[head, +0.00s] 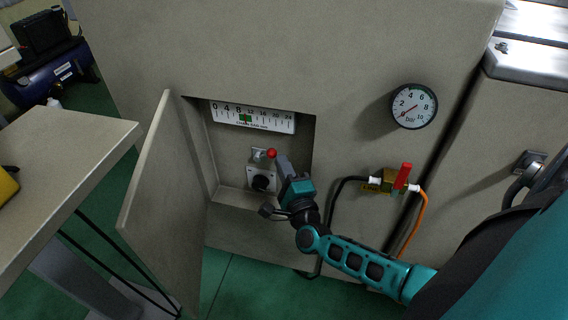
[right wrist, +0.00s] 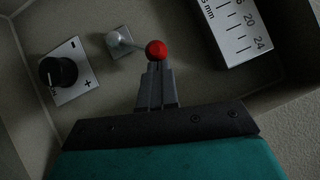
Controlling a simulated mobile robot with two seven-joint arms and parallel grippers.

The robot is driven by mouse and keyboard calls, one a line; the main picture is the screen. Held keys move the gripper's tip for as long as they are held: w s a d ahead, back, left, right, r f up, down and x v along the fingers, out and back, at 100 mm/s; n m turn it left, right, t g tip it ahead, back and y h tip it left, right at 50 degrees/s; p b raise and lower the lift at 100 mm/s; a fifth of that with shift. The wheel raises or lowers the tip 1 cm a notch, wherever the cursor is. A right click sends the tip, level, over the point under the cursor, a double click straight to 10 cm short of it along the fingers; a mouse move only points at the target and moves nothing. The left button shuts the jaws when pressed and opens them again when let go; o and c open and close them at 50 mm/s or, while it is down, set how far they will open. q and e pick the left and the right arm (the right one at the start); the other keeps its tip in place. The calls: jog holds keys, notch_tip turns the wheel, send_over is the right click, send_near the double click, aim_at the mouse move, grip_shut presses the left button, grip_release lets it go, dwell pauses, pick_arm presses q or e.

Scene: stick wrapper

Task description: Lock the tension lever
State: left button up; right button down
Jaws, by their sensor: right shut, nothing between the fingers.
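The tension lever (head: 271,153) has a red ball knob and a short metal arm on a small plate, inside the open recess of the machine panel. In the right wrist view its red knob (right wrist: 156,50) is just beyond my fingertips, and its arm runs left to a pale pivot. My right gripper (head: 282,161) is shut and empty, with its tips close to the knob; it also shows in the right wrist view (right wrist: 155,75). I cannot tell whether the tips touch the knob. My left gripper is not in view.
A black dial (head: 261,182) on a white plate sits below the lever. A scale (head: 252,116) with a green marker is above. The recess door (head: 150,195) stands open at left. A gauge (head: 414,106), a red-handled valve (head: 403,176) and hoses are at right.

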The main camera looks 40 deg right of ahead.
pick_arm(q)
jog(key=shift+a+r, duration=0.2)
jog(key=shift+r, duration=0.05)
pick_arm(e)
jog(key=shift+r, duration=0.25)
